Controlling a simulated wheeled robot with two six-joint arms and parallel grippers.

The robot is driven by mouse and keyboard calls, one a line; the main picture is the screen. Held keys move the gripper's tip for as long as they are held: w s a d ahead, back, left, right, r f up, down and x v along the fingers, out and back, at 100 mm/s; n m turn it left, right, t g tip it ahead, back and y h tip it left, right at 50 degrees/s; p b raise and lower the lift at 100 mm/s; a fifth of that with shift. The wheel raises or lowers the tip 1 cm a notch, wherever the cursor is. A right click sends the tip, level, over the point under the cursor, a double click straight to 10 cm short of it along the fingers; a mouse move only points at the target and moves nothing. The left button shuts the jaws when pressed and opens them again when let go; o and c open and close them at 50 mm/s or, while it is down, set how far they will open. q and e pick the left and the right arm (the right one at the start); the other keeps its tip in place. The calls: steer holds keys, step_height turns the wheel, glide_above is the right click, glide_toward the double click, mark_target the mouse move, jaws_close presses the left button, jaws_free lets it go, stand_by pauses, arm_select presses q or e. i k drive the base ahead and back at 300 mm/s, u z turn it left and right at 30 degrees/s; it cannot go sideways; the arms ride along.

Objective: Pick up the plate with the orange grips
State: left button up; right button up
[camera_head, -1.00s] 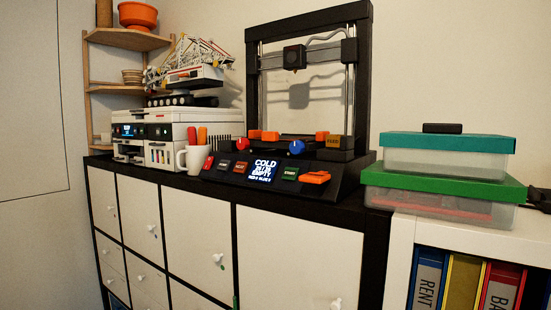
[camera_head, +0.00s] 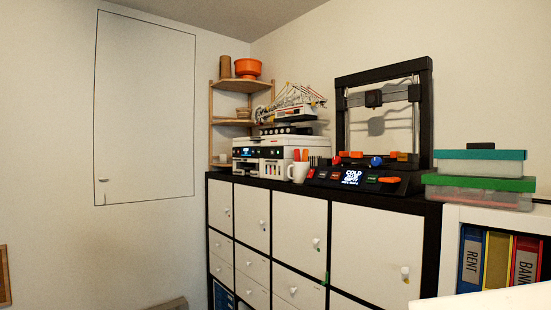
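The plate with the orange grips (camera_head: 367,153) appears to lie low inside the black frame of the 3D printer (camera_head: 430,110), on top of the black cabinet. It shows small, as a thin dark strip with orange at its ends. The printer's control panel, with a blue knob (camera_head: 376,161) and a lit screen reading COLD (camera_head: 352,175), stands in front and hides part of it. Neither of my grippers shows in the head view.
A white mug (camera_head: 298,172) and a white printer (camera_head: 262,155) with a model ship (camera_head: 292,103) on it stand left of the 3D printer. Stacked clear boxes with teal and green lids (camera_head: 480,183) stand right. A wooden corner shelf (camera_head: 230,123) is further left.

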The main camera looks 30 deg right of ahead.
mark_target(354, 154)
steer(key=u, duration=0.55)
steer(key=i, duration=1.85)
steer(key=z, duration=0.7)
steer(key=i, duration=1.15)
steer(key=z, duration=1.65)
steer(key=i, duration=0.95)
steer(key=z, duration=0.8)
